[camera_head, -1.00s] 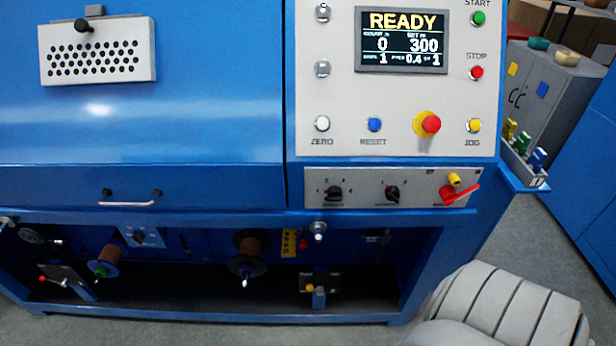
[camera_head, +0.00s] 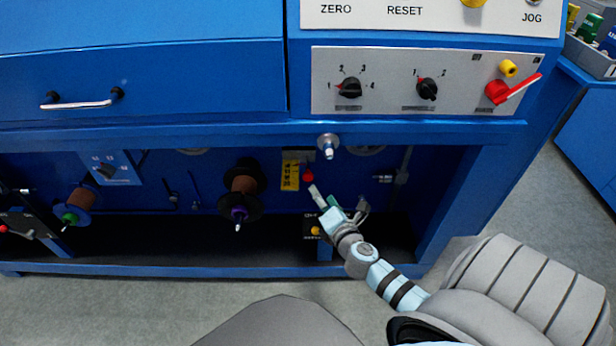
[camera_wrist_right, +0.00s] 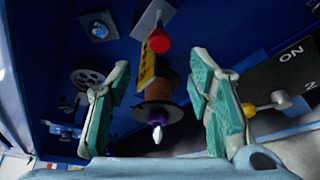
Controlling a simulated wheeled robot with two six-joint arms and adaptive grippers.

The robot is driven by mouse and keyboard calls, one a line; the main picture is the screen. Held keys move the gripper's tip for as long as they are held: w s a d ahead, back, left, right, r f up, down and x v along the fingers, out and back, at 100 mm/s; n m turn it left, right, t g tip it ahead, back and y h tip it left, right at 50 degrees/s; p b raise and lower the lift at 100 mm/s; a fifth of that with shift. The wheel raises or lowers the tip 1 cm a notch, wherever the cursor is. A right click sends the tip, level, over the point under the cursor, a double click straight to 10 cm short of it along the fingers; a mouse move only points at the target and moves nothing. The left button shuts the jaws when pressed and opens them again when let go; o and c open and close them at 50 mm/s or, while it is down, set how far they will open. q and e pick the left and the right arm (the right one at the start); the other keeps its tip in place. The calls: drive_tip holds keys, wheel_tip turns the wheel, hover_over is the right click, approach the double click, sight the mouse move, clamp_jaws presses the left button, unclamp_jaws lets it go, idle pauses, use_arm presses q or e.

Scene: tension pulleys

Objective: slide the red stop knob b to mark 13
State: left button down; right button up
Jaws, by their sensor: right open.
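The red stop knob (camera_head: 308,175) sits in the machine's lower bay, just right of a yellow marked plate (camera_head: 290,172). In the right wrist view the red knob (camera_wrist_right: 158,42) is on a pale stem beside the yellow plate (camera_wrist_right: 147,68). The plate's marks are too small to read, so the knob's mark cannot be told. My right gripper (camera_head: 338,196) is open and empty, below and right of the knob. In the wrist view the knob shows beyond the gap between its fingers (camera_wrist_right: 161,62), apart from both. My left gripper is not in view.
A brown spool with a purple hub (camera_head: 240,190) is left of the plate. A yellow knob on a lever (camera_wrist_right: 249,109) is close to the right finger. The bay's upper edge (camera_head: 200,134) overhangs.

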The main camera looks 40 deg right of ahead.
sight(308, 179)
drive_tip(key=b+x, duration=0.2)
drive_tip(key=x, duration=0.5)
drive_tip(key=shift+w+f, duration=0.2)
drive_tip(key=shift+w, duration=0.15)
drive_tip(key=x, duration=0.2)
drive_tip(key=shift+w+d+b, duration=0.15)
drive_tip(key=shift+w+b, duration=0.15)
drive_tip(key=shift+b, duration=0.05)
drive_tip(key=shift+w+d+f, duration=0.1)
drive_tip(key=shift+w+d, duration=0.05)
drive_tip(key=shift+w, duration=0.3)
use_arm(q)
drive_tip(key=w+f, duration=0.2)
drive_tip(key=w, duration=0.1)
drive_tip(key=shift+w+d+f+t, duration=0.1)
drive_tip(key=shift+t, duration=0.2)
use_arm(e)
clamp_jaws()
